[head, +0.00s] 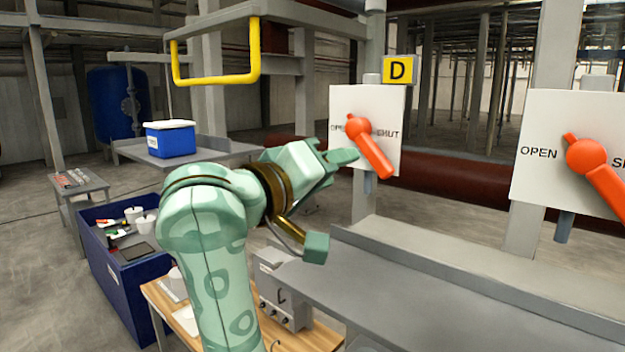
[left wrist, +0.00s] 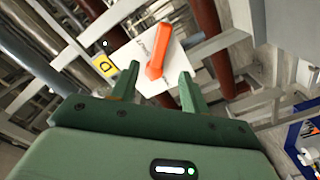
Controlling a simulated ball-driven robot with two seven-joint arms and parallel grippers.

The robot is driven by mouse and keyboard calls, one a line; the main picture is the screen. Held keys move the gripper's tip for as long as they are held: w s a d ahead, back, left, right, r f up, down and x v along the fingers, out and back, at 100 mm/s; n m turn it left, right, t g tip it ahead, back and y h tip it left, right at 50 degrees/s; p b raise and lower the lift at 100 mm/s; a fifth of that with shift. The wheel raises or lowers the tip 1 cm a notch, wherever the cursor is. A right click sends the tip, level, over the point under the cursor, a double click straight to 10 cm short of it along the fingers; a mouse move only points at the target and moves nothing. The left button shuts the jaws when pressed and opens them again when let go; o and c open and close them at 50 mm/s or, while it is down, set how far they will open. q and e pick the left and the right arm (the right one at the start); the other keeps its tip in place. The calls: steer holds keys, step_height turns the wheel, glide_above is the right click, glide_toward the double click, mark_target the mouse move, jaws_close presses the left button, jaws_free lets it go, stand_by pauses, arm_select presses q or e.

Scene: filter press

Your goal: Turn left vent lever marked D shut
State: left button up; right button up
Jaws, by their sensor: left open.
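The left vent lever (head: 371,147) is orange and sits on a white plate (head: 388,104) under a yellow sign marked D (head: 398,70). In the head view its handle slants down to the right, below the word SHUT; the other word is partly hidden. My left gripper (head: 343,158) is just left of the lever, its fingers pointing at it. In the left wrist view the lever (left wrist: 162,58) shows beyond and between the two open fingers (left wrist: 158,88), and the sign (left wrist: 105,66) is at left. I cannot tell whether a finger touches the lever. My right gripper is not in view.
A second orange lever (head: 590,160) on a white plate stands at the right. A grey trough (head: 420,290) runs below the levers. A yellow handle bar (head: 216,82) hangs at upper left. A wooden table with a grey box (head: 283,290) and a blue bin (head: 120,280) are lower left.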

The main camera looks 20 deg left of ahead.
arm_select(q)
steer(key=v, duration=0.4)
steer(key=shift+p, duration=0.3)
